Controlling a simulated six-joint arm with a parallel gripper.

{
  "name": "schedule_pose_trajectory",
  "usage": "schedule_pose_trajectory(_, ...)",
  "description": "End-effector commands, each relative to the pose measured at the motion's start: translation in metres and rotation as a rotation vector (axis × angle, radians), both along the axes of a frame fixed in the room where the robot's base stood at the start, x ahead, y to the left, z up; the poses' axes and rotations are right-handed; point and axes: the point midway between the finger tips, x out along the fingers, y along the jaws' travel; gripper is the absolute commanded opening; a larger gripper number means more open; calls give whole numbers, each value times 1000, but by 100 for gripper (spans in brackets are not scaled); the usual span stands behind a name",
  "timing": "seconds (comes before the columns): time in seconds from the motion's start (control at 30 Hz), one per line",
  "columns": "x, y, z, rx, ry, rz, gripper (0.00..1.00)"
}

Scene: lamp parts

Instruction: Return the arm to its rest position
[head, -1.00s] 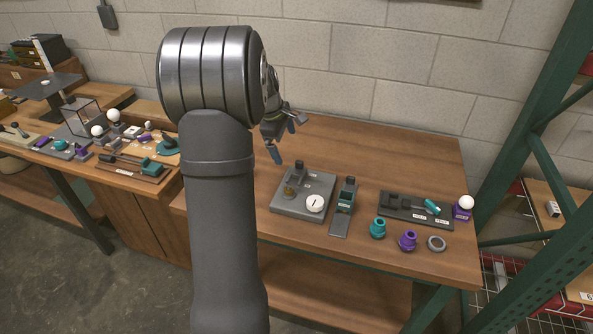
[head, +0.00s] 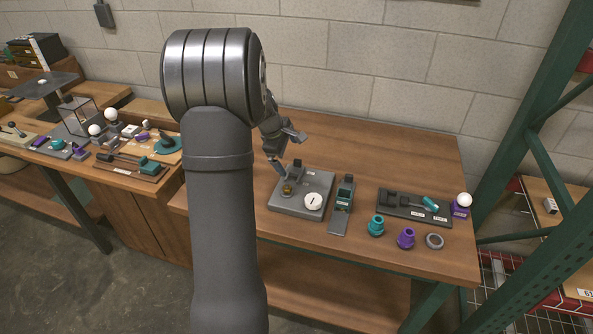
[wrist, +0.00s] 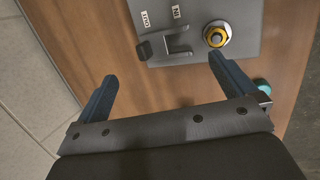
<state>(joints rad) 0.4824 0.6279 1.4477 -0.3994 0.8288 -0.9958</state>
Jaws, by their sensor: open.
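My gripper (head: 288,154) is open, with nothing between its two blue fingers. In the head view it hangs above the table, by the back left of a grey fixture. In the wrist view my gripper (wrist: 163,68) shows both fingers spread wide. The grey fixture (head: 318,184) carries a dark block, a white round dial and a small brass part. In the wrist view the fixture (wrist: 200,12) shows IN and OUT labels and a yellow hex part (wrist: 217,34), just beyond the right fingertip. My arm link hides part of the table.
Right of the fixture stand a grey device (head: 343,200), a dark tray (head: 405,205), a teal part (head: 376,226), a purple part (head: 406,238), a grey ring (head: 435,241) and a white bulb (head: 464,199). A green rack post (head: 520,160) stands at right. The table's back is clear.

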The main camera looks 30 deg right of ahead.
Motion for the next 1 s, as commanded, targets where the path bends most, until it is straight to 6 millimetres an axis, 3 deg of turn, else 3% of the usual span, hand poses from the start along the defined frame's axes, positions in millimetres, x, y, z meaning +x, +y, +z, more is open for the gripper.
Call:
schedule_pose_trajectory(0.73, 0, 0, 0, 0, -1, 1, 100)
schedule_pose_trajectory(0.87, 0, 3, 10, -2, -4, 0, 100)
schedule_pose_trajectory(1.0, -2, 13, 33, -2, -6, 2, 100)
